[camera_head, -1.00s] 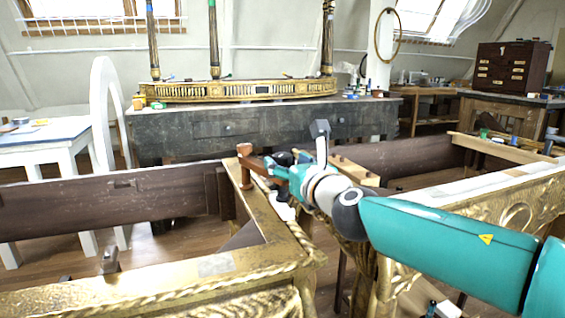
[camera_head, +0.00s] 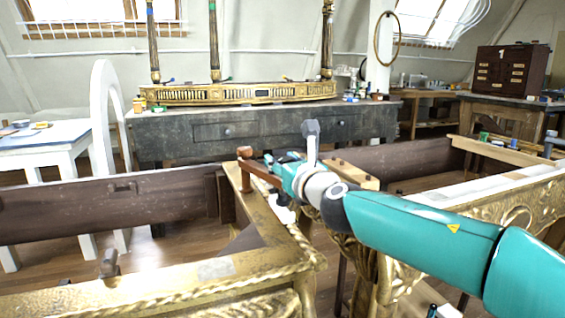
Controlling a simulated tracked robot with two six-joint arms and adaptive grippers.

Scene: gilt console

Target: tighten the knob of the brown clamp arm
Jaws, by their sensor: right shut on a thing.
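The brown clamp arm (camera_head: 262,174) stands on the corner of the gilt console frame (camera_head: 250,225), near the middle of the head view. Its upright brown post with a rounded top (camera_head: 244,153) is at its left end. My right gripper (camera_head: 272,163) comes in from the right at the clamp arm. It is shut on the knob, which is mostly hidden behind the fingers and wrist. I cannot tell how far the knob is turned. My left gripper is not in view.
A small grey-brown clamp (camera_head: 108,263) stands on the near gilt rail. Dark wooden rails (camera_head: 110,205) run left and right of the corner. A grey workbench (camera_head: 180,138) with a gilt piece stands behind. A white table (camera_head: 45,150) is at the left.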

